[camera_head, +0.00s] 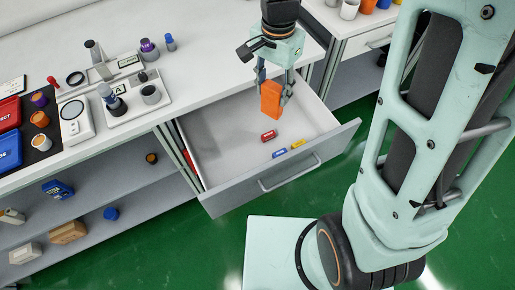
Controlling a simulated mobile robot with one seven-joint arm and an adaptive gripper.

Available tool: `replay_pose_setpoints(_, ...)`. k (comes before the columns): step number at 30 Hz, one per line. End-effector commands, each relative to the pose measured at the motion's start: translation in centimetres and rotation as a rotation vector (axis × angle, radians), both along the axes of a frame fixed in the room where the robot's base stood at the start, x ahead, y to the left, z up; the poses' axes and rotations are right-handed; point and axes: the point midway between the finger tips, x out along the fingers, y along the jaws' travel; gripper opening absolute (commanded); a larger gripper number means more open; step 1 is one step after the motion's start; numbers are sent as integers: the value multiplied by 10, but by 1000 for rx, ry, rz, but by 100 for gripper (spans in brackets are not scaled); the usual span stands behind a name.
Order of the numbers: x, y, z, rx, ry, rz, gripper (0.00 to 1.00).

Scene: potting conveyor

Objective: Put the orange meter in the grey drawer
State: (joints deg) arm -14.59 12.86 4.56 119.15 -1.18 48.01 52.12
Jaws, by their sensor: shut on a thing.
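The orange meter (271,99) is a small upright block held between the fingers of my gripper (273,88). My gripper is shut on it and points down over the open grey drawer (222,141). The meter appears above the drawer floor, over its back right part; its exact height is hard to tell. The drawer is pulled out from under the white counter. Its front panel with a handle (290,172) faces the lower right.
In the drawer lie a red item (268,136), a blue item (279,153) and a yellow item (298,143). The drawer's left part is bare. The counter (195,75) holds lab devices at left. Shelves (120,185) below hold several small items. Green floor lies in front.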

Motion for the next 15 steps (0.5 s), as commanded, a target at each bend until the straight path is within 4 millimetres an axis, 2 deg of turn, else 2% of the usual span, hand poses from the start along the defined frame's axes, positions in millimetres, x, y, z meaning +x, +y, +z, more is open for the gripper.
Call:
replay_pose_setpoints(1,-8,13,-26,0,0,-42,8)
replay_pose_setpoints(6,-32,45,-66,-1,0,-220,8)
replay_pose_setpoints(10,-48,63,-88,-1,-1,-333,8)
replay_pose_setpoints(15,-62,76,-103,-1,-1,-426,8)
